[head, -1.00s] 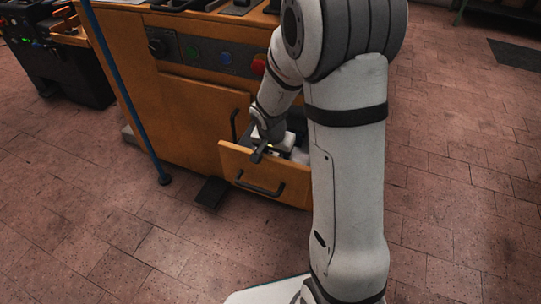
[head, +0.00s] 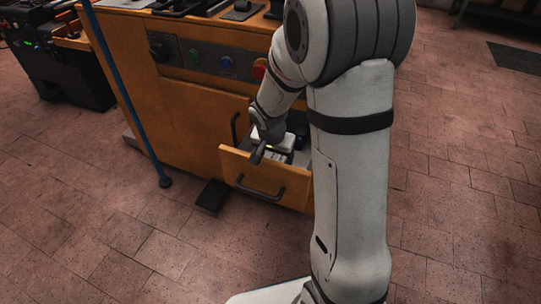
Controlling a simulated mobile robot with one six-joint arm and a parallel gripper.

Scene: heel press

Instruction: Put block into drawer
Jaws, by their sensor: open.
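The drawer (head: 266,179) at the bottom of the orange machine is pulled open, with a dark bar handle on its front. My gripper (head: 258,156) is at the drawer's upper front edge, pointing down over the opening. Its jaws are open, but the fingertips are small and hard to make out. Pale and dark shapes show inside the drawer behind the gripper. I cannot tell whether one of them is the block. My arm hides the drawer's right side.
The orange machine (head: 185,112) has a panel with knobs and a red button (head: 259,69). A blue pole (head: 125,95) stands at its left. A black pedal (head: 212,195) lies on the floor left of the drawer. The brick floor in front is clear.

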